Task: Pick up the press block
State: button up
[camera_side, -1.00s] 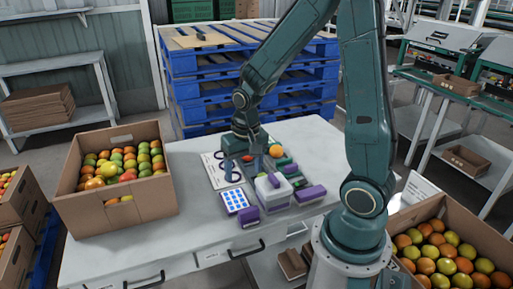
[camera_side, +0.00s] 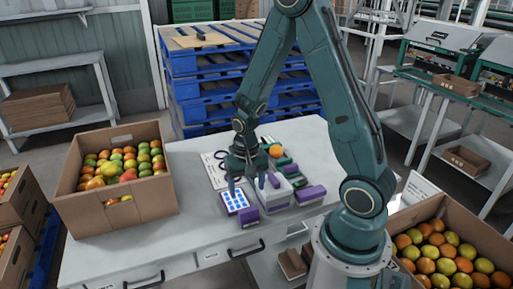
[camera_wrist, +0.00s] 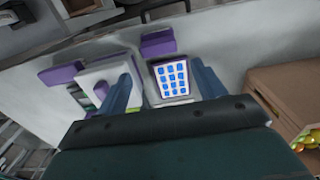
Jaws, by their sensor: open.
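Several purple blocks are on the table, and I cannot tell for certain which is the press block. One purple block (camera_side: 249,217) lies alone at the front, by the white panel with blue squares (camera_side: 235,201). In the wrist view this block (camera_wrist: 158,43) lies beyond the fingertips, roughly between their lines, above the panel (camera_wrist: 171,82). Another purple block (camera_side: 310,194) is to the right, by a white box (camera_side: 272,191). My gripper (camera_side: 248,187) is open and empty, pointing down over the panel and the white box. The wrist view also shows its fingers (camera_wrist: 160,72).
An orange fruit (camera_side: 282,152) and dark green items lie behind the white box. The table (camera_side: 160,240) is clear at front left. Blue pallets (camera_side: 200,95) are stacked behind.

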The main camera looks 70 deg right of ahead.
aim_at(249, 209)
jog(key=shift+f, duration=3.15)
jog(key=shift+f, duration=0.15)
jog(key=shift+s+f, duration=0.2)
jog(key=shift+f, duration=2.25)
jog(key=shift+c, duration=0.4)
jog(key=c, duration=0.7)
